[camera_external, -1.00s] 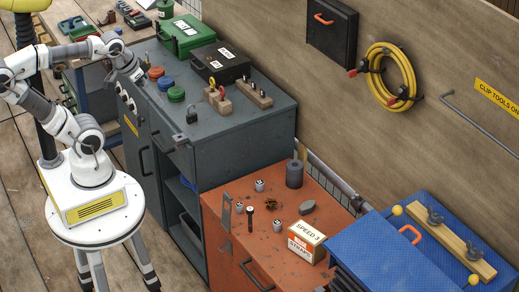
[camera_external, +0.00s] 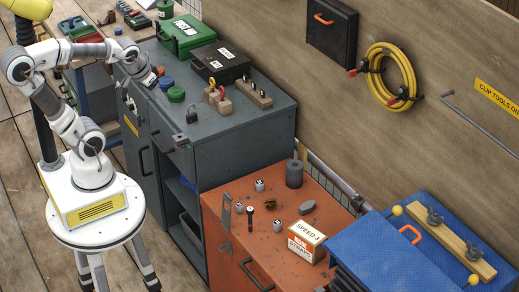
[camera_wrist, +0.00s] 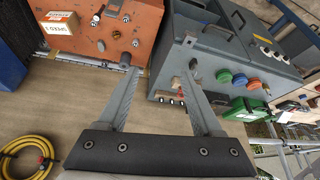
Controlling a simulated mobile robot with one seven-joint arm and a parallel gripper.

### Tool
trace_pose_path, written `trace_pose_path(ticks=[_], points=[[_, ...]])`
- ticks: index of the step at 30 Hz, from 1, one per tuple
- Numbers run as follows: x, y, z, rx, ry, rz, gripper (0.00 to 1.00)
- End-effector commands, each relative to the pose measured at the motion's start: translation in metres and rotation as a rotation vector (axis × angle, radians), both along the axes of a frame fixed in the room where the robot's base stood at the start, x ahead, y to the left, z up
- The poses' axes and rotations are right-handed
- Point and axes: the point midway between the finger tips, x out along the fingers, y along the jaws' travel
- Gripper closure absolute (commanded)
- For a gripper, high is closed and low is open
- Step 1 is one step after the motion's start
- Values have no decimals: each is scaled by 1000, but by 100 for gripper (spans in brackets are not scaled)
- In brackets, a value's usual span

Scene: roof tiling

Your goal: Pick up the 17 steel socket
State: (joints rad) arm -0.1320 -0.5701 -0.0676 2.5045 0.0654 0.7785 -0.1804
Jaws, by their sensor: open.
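Three small steel sockets with white labels stand on the orange cabinet top: a back one (camera_external: 259,185), a left one (camera_external: 239,208) and a front one (camera_external: 276,226). Their numbers are too small to read, so I cannot tell which is the 17. Small sockets also show on the orange top in the wrist view (camera_wrist: 135,43). My gripper (camera_wrist: 158,72) is open and empty, with its two grey fingers spread. In the external view it is over the left part of the grey cabinet, well away from the sockets.
The orange top (camera_external: 225,192) also holds a dark cylinder (camera_external: 294,174), a black-handled tool (camera_external: 250,218), a grey stone-like piece (camera_external: 307,207) and a labelled box (camera_external: 306,243). A blue chest (camera_external: 385,250) stands right.

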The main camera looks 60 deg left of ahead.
Motion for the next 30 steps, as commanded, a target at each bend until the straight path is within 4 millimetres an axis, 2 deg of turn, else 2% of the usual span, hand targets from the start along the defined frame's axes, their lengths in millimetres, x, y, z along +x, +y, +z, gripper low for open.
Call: trace_pose_path(ticks=[1,7,16,23,30], points=[[7,11,-21,2,30,64,33],[28,45,-84,-23,84,289,33],[37,80,-188,-144,148,589,33],[32,86,-268,-321,190,815,33],[25,69,-340,-582,227,1067,33]])
